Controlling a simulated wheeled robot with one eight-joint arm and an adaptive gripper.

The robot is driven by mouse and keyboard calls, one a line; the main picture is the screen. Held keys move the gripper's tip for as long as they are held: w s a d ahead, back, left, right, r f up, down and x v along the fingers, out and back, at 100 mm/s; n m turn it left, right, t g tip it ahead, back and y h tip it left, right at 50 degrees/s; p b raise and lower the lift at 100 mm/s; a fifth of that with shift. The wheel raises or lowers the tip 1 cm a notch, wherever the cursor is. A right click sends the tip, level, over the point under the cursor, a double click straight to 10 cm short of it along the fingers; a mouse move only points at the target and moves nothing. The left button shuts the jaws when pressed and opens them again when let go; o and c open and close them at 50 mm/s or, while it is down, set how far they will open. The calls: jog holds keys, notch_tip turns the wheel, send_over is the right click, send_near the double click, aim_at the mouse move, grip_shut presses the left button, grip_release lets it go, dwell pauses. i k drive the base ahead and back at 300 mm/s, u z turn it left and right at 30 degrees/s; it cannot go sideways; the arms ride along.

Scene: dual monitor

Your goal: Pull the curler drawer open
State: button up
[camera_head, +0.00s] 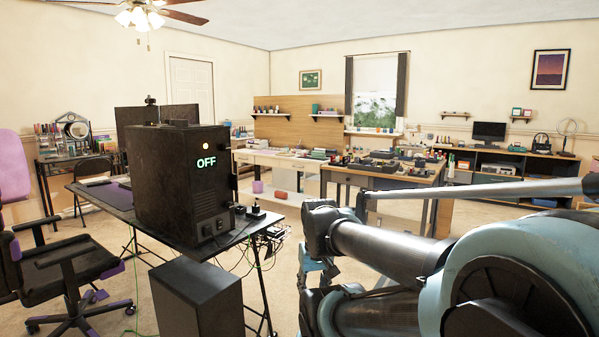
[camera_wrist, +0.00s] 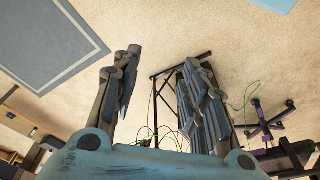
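I cannot make out which drawer is the curler drawer, and no curler is clear in either view. In the head view, a wooden-topped desk (camera_head: 395,183) with a grey front stands in the middle distance, covered with many small items. My gripper (camera_wrist: 162,60) shows in the wrist view with its two fingers well apart and nothing between them. It points down over the carpet, away from any drawer. In the head view my arm fills the lower right and mostly hides the gripper.
A black computer tower (camera_head: 180,185) showing OFF stands on a black desk (camera_head: 100,196) at left. A dark box (camera_head: 197,298) stands on the floor in front. An office chair (camera_head: 65,258) is at far left. Loose cables hang by the desk. A low black shelf (camera_head: 510,170) stands at back right.

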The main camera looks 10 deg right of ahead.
aim_at(306, 164)
jog(key=z, duration=0.25)
jog(key=i, duration=0.6)
jog(key=z, duration=0.7)
jog(key=i, duration=1.15)
jog(key=z, duration=0.35)
jog(key=i, duration=1.1)
jog(key=u, duration=0.35)
jog(key=i, duration=1.1)
jog(key=u, duration=1.15)
jog(key=i, duration=1.05)
jog(key=u, duration=0.6)
